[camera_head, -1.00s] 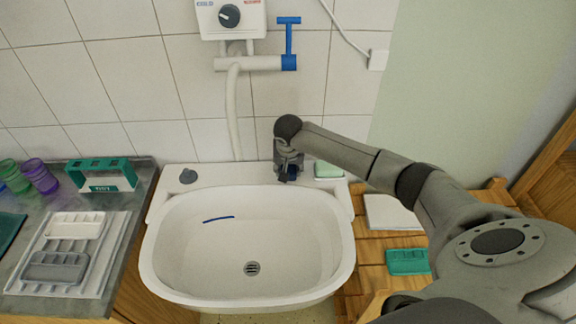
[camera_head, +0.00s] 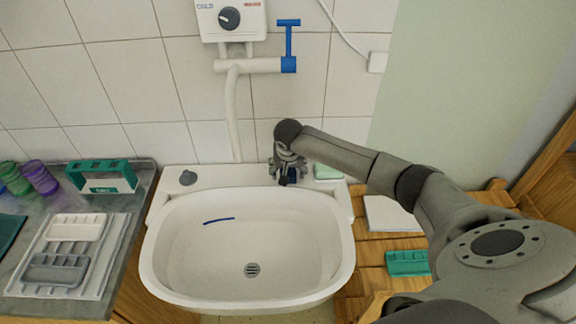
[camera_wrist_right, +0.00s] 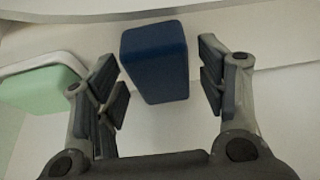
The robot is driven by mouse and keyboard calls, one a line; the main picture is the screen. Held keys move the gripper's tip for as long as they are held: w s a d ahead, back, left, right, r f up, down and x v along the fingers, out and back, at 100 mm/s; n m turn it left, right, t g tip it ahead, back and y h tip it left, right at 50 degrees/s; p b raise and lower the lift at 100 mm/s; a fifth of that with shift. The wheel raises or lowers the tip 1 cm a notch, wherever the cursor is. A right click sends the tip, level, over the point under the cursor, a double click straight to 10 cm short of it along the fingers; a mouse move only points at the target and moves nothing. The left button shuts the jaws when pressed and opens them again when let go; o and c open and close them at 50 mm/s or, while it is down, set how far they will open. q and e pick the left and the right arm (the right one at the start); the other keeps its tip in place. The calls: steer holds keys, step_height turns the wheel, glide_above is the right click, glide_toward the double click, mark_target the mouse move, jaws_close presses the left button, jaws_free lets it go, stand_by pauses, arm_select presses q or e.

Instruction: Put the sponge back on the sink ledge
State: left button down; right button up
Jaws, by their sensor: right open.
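The dark blue sponge (camera_wrist_right: 155,62) sits on the pale sink ledge in the right wrist view, between my right gripper's two fingers. Gaps show on both sides of it. My right gripper (camera_head: 287,172) is open, pointing down over the back ledge of the sink (camera_head: 232,176) in the head view. Only a little of the blue sponge (camera_head: 291,180) shows there, below the fingers. The rest is hidden by the gripper. My left gripper is not in view.
A pale green soap bar (camera_head: 327,171) in a white dish lies on the ledge just right of my gripper; it also shows in the wrist view (camera_wrist_right: 40,88). A grey plug (camera_head: 188,178) is at the ledge's left end. The basin is empty apart from a blue streak.

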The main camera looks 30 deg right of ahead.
steer(key=v, duration=1.2)
